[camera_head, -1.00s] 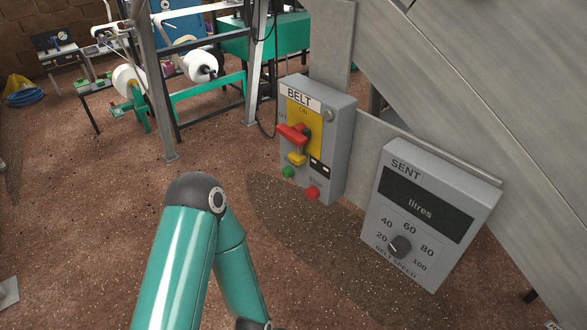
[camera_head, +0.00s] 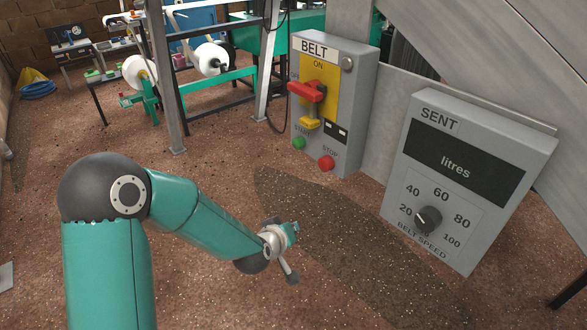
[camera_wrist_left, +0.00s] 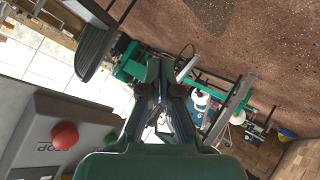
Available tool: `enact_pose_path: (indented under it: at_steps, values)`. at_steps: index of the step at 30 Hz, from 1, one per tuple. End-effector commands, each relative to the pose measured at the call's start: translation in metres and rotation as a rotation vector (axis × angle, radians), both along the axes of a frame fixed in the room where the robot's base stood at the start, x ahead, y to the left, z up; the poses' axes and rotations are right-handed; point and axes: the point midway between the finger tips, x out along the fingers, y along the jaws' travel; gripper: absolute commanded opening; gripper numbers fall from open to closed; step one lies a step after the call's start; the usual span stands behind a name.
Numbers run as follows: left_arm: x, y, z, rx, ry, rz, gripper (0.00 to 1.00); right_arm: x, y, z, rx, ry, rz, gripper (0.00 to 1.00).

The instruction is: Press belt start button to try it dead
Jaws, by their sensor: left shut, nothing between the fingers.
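The green start button (camera_head: 299,143) is at the lower left of the grey BELT box (camera_head: 349,110). The red stop button (camera_head: 326,163) sits to its right; it also shows at the lower left of the left wrist view (camera_wrist_left: 65,135). Above them, a red handle (camera_head: 308,91) lies across a yellow plate, with a yellow piece (camera_head: 310,122) hanging below. In the left wrist view my left gripper (camera_wrist_left: 166,75) is shut and empty. In the head view my left arm ends below the BELT box, apart from the buttons. My right gripper is not in view.
The grey SENT box (camera_head: 463,180), with a black display and speed knob (camera_head: 427,219), stands right of the BELT box. Metal posts (camera_head: 167,90) and a green machine frame with white rolls (camera_head: 208,59) stand behind. Speckled floor (camera_head: 220,150) is open left of the boxes.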

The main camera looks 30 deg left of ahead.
Motion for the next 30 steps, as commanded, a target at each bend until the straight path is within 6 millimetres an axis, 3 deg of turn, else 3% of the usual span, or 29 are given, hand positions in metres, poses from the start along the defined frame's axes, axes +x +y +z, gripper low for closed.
enact_pose_path:
  at_steps: [1, 3, 7, 12, 17, 30]
  values:
    - [0.015, 0.019, 0.011, -0.003, -0.107, 0.069, 0.00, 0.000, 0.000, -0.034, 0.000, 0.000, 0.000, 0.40]
    - [0.027, 0.043, 0.045, -0.014, -0.234, 0.155, 0.00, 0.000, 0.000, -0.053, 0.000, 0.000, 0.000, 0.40]
    - [0.032, 0.078, 0.101, -0.041, -0.425, 0.279, 0.00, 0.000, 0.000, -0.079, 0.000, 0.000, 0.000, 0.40]
    - [0.025, 0.102, 0.143, -0.066, -0.557, 0.364, 0.00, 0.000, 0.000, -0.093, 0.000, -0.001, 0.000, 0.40]
    - [0.023, 0.107, 0.156, -0.074, -0.587, 0.384, 0.00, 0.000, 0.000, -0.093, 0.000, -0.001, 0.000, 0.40]
    - [0.024, 0.106, 0.155, -0.071, -0.583, 0.385, 0.00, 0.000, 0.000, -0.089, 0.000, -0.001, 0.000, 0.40]
